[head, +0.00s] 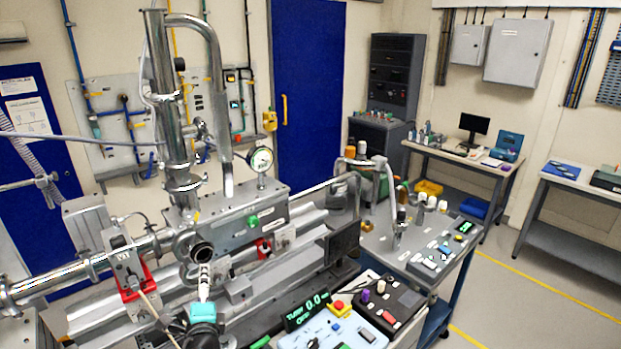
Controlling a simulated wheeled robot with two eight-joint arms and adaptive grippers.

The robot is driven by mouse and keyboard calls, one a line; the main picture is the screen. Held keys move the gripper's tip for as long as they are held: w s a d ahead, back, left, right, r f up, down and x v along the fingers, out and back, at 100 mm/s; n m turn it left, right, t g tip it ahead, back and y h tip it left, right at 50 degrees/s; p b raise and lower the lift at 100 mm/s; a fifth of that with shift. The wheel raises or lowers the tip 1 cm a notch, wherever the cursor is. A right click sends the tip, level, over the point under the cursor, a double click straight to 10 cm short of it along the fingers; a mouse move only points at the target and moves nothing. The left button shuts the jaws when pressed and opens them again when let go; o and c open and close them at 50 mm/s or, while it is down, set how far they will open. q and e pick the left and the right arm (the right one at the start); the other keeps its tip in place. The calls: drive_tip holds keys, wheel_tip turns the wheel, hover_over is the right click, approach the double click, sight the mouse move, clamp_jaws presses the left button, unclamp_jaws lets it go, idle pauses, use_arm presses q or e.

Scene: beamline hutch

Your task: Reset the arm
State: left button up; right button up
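The task names no separate object. In front of me stands the beamline bench with a tall steel column (168,100) and a steel chamber block (240,218). A teal and black fitting (203,313) with a pale tip sits at the bottom, below a dark round opening (202,252). I cannot tell exactly what it is.
A control panel (325,332) with a green display (308,308) and red button stands at the front. A cart (415,262) with tools stands right of the bench. Blue doors (305,100) and worktables (460,158) lie behind. The floor at right (530,300) is clear.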

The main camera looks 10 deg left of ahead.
use_arm(q)
drive_tip(key=s+d+f+n+g+h+b, duration=0.7)
drive_tip(key=s+d+f+n+b, duration=0.4)
drive_tip(key=s+d+f+n, duration=0.4)
wheel_tip(320, 180, down, 2)
drive_tip(key=s+d, duration=0.2)
drive_tip(key=shift+s+d+g, duration=0.3)
drive_tip(key=shift+s+d, duration=0.05)
drive_tip(key=shift+s, duration=0.05)
